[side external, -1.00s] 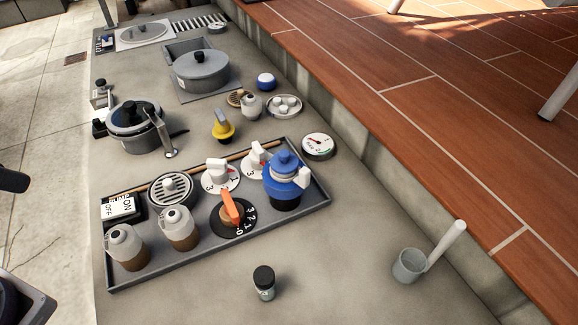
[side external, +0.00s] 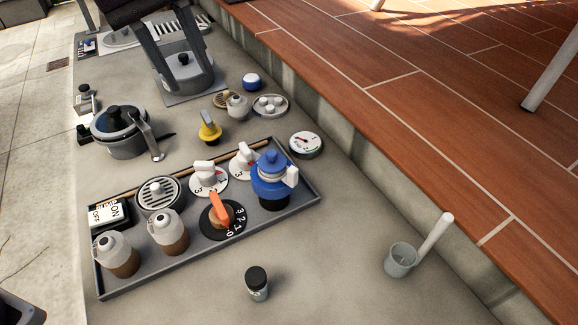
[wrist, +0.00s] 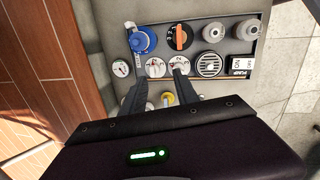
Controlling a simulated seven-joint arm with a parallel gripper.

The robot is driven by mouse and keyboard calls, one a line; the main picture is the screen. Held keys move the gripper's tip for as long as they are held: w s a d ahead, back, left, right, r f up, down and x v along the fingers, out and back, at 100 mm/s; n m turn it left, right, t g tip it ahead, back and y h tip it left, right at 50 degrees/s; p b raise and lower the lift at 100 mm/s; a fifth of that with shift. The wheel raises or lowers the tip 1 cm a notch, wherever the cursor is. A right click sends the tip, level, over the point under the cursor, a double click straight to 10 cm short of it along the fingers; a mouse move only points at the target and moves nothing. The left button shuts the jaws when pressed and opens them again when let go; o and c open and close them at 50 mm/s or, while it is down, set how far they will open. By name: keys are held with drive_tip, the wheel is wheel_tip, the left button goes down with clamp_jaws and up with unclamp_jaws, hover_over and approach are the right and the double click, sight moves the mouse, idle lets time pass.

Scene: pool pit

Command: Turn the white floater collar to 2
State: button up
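Two white knobs on white numbered dials stand in the grey tray (side external: 300,203): the left white dial (side external: 208,178) and the right white dial (side external: 243,160). I cannot tell which is the floater collar. Their numbers are too small to read a setting surely. Both also show in the wrist view, as the left white dial (wrist: 181,62) and the right white dial (wrist: 155,67). My gripper (side external: 188,88) is open and empty, with fingers spread in front of the lidded pot in the side view. In the wrist view the fingers (wrist: 158,76) reach toward the dials, with one fingertip overlapping a dial.
An orange knob on a black dial (side external: 221,218), a blue canister (side external: 271,178), two jugs, a round grille (side external: 159,193) and an ON/OFF switch (side external: 109,213) crowd the tray. A gauge (side external: 306,144) and a yellow knob (side external: 209,128) stand close by.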

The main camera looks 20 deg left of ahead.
drive_tip(key=w+d+f+n, duration=0.1)
drive_tip(key=w+d+f, duration=0.1)
drive_tip(key=d+f, duration=0.4)
drive_tip(key=n+g+y, duration=0.1)
drive_tip(key=n+y, duration=0.1)
hover_over(293, 169)
wheel_tip(293, 169, down, 5)
drive_tip(key=shift+a+f, duration=0.1)
wheel_tip(293, 169, down, 7)
drive_tip(key=shift+f, duration=0.1)
clamp_jaws()
